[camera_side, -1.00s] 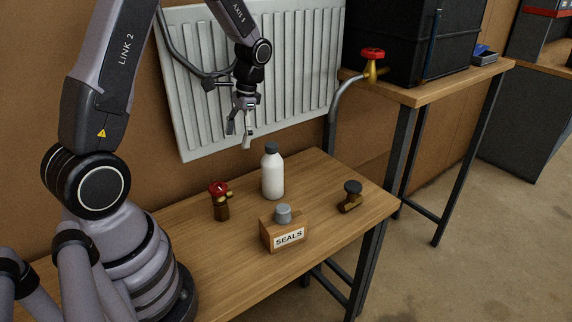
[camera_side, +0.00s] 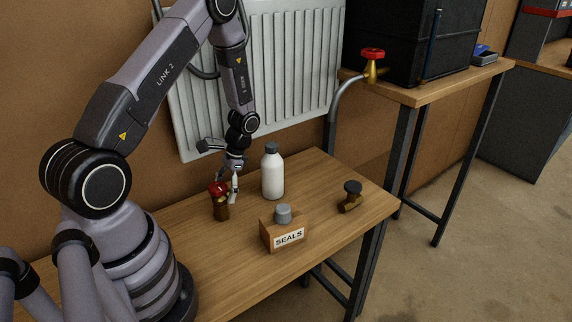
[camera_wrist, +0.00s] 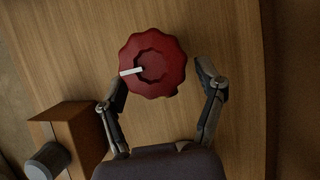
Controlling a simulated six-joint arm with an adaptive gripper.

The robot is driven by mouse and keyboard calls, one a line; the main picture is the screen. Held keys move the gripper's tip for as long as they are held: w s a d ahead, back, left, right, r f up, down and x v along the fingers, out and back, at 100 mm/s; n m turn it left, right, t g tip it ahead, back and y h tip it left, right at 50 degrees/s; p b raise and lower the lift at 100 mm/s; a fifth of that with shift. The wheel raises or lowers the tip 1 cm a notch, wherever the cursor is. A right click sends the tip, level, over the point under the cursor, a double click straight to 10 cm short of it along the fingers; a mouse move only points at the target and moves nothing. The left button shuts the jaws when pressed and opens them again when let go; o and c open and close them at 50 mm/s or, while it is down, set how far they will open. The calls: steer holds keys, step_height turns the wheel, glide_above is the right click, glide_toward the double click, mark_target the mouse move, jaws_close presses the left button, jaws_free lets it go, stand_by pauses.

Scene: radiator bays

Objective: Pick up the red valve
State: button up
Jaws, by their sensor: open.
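The red valve (camera_side: 221,205) stands upright on the wooden table, with a brass body and a red handwheel on top. In the wrist view its scalloped red handwheel (camera_wrist: 153,66) is seen from above, with a small white mark on it. My gripper (camera_side: 227,185) is low over the table at the valve's top. In the wrist view my gripper (camera_wrist: 158,77) is open, one finger on each side of the handwheel's near part. The valve's body is hidden under the wheel there. I cannot tell whether the fingers touch it.
A white bottle (camera_side: 272,176) stands right of the valve. A wooden SEALS box (camera_side: 270,236) with a grey knob is in front. A radiator (camera_side: 290,90) is behind. Another red-handled tap (camera_side: 373,56) is at the back bench.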

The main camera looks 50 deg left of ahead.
mark_target(221, 203)
steer(key=x, duration=0.4)
jaws_close()
stand_by(0.4)
